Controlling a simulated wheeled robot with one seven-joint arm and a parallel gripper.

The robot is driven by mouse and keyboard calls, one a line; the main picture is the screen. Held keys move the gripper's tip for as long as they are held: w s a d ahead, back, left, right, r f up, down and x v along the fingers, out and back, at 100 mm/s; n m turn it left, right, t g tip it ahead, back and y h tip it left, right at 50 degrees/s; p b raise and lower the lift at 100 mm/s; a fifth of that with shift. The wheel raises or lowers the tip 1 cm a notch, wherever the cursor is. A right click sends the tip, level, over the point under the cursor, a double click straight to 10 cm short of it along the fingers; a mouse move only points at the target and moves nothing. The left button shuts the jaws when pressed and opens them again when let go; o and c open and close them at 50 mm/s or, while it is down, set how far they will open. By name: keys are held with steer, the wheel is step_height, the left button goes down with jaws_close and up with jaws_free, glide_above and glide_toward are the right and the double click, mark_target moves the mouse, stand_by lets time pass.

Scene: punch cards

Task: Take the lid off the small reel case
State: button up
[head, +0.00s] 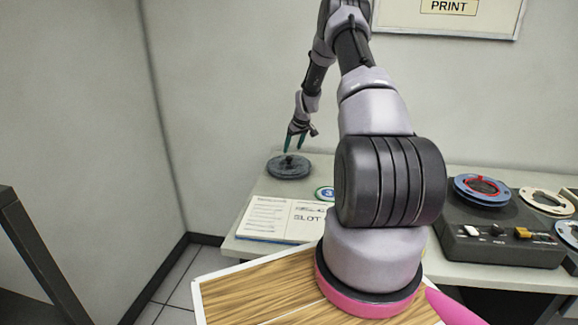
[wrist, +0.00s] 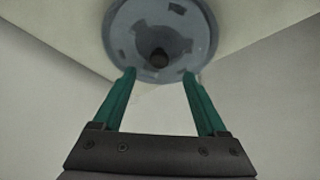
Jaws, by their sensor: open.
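The small reel case (head: 289,170) is a round grey case lying flat at the far left of the table. Its lid has a dark knob (head: 289,160) in the middle. In the wrist view the grey lid (wrist: 138,32) fills the top middle, with its dark knob (wrist: 159,57) just beyond and between the fingertips. My gripper (head: 294,149) is above the case with its green fingers pointing down. The fingers are open and nothing is between them; in the wrist view my gripper (wrist: 158,75) shows a wide gap. Whether the fingertips touch the lid I cannot tell.
A dark machine (head: 500,250) with a blue reel (head: 482,188) stands at the right. A wall is close on the left.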

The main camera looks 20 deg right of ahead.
mark_target(289, 158)
steer(key=x, duration=0.6)
steer(key=shift+w+f, duration=0.3)
jaws_close()
